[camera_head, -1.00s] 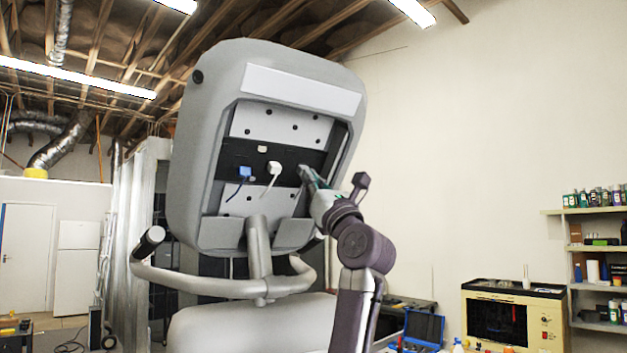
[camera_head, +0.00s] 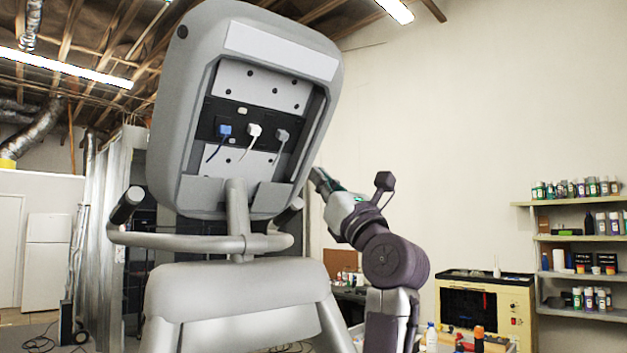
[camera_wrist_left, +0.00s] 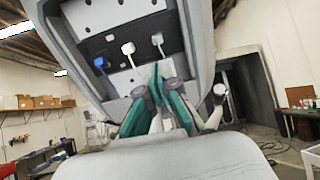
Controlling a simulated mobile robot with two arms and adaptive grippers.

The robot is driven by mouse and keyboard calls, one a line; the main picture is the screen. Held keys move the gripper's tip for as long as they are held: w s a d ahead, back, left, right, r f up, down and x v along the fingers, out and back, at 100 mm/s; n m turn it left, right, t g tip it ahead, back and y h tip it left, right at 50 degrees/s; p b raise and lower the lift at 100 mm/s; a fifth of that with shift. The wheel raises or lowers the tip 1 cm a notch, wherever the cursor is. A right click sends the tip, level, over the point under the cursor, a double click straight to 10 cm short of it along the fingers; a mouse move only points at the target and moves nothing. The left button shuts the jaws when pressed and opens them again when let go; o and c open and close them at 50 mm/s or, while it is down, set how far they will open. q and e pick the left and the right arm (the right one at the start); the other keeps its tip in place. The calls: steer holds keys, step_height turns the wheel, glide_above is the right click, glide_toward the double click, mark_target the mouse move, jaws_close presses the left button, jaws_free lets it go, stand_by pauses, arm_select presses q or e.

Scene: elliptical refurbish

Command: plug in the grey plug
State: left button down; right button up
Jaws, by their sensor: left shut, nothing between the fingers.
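The grey plug (camera_head: 282,134) sits at the right of the black socket strip (camera_head: 238,112) on the back of the grey console, in line with the other plugs. Its cable hangs down. It looks seated, though its depth is hard to judge. It also shows in the left wrist view (camera_wrist_left: 158,40). My left gripper (camera_head: 318,178) is to the lower right of the console opening, apart from the plug. In the left wrist view its green fingers (camera_wrist_left: 157,70) are closed together with nothing between them, below the grey plug. My right gripper is in neither view.
A blue plug (camera_head: 224,130) and a white plug (camera_head: 254,130) sit left of the grey one. The raised console rim (camera_head: 320,120) and the handlebar (camera_head: 180,241) surround the work area. A shelf with bottles (camera_head: 580,235) and a yellow-framed machine (camera_head: 480,312) stand at the right.

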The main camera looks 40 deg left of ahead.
arm_select(q)
steer(key=shift+d, duration=0.15)
stand_by(0.3)
